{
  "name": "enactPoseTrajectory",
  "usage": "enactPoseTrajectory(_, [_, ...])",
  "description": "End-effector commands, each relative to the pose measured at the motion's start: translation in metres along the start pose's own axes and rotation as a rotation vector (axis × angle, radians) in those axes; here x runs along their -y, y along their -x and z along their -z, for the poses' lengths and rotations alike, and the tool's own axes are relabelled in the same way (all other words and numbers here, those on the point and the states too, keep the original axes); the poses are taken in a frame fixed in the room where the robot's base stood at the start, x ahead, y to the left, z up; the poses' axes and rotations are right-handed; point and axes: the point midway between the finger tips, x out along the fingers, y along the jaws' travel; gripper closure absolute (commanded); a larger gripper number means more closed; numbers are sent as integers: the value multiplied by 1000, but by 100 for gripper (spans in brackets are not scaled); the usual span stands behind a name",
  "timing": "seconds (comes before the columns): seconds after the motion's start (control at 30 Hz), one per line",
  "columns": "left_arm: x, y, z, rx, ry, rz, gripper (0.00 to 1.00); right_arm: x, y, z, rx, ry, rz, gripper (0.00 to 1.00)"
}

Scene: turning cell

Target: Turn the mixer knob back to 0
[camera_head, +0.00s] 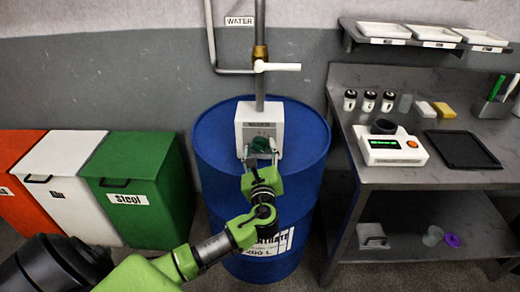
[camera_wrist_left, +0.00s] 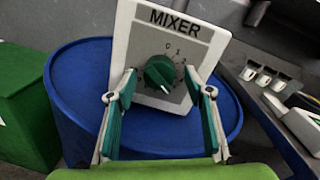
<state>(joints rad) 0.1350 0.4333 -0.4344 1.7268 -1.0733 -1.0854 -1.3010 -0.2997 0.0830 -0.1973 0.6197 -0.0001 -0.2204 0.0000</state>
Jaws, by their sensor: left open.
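The mixer box (camera_head: 245,125) is a white box with a grey face at the top of the blue drum. In the left wrist view, its face reads MIXER (camera_wrist_left: 175,22) and carries a round dark green knob (camera_wrist_left: 158,72). A white pointer mark on the knob points to the lower right, away from the 0 (camera_wrist_left: 167,48) printed above it. My left gripper (camera_wrist_left: 160,88) is open, with one green-padded finger on each side of the knob; both look apart from it. In the head view, my left gripper (camera_head: 261,160) partly covers the knob.
The blue drum (camera_head: 215,150) stands under the box, with a pipe and a white-handled valve (camera_head: 277,66) above. Red, white and green bins (camera_head: 150,170) stand at the left. A grey bench (camera_head: 420,178) with a scale (camera_head: 392,148) and jars is close on the right.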

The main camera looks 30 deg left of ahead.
Motion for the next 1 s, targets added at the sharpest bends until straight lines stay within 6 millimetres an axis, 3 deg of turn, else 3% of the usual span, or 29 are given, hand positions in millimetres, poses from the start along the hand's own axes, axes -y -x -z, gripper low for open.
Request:
enactPoseTrajectory(0.27, [0, -1, 0, 0, 0, 0, 55, 0, 0, 1, -1, 0, 0, 71])
enactPoseTrajectory(0.4, [0, -1, 0, 0, 0, 0, 91, 0, 0, 1, -2, 1, 0, 71])
enactPoseTrajectory(0.73, [0, -1, 1, -2, 22, -2, 91, 3, -1, 1, -2, 2, 4, 71])
enactPoseTrajectory(1.0, [0, -1, 1, -11, 156, -6, 91, 6, -5, 1, -3, 1, 7, 71])
